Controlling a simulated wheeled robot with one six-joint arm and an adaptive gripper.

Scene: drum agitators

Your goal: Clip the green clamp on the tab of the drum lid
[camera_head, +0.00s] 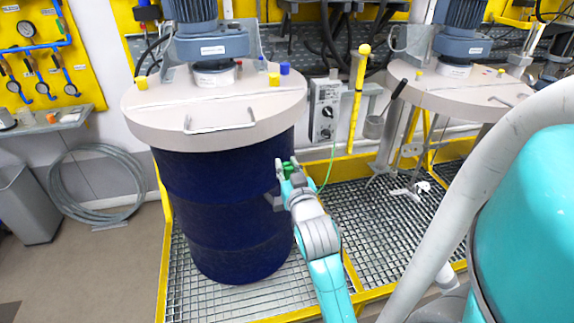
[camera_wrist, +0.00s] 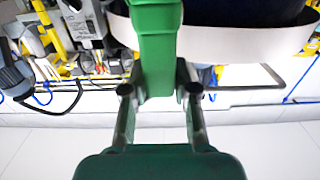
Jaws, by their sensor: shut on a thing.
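The blue drum (camera_head: 225,210) stands at centre left under a wide beige lid (camera_head: 215,115) with a metal handle on its front. My gripper (camera_head: 285,178) is at the drum's right front side, lower than the lid. It is shut on the green clamp (camera_head: 289,167). In the wrist view the green clamp (camera_wrist: 157,45) stands between my gripper's fingers (camera_wrist: 160,100). The lid's rim (camera_wrist: 235,43) shows behind it, apart from my fingers as far as I can tell. I cannot make out the lid's tab in either view.
A thin green cable (camera_head: 331,160) hangs between a grey control box (camera_head: 325,108) and the clamp area. A yellow post (camera_head: 358,95) stands right of the drum. A second lidded unit (camera_head: 465,95) is at the right. Metal grating (camera_head: 350,215) covers the floor around the drum.

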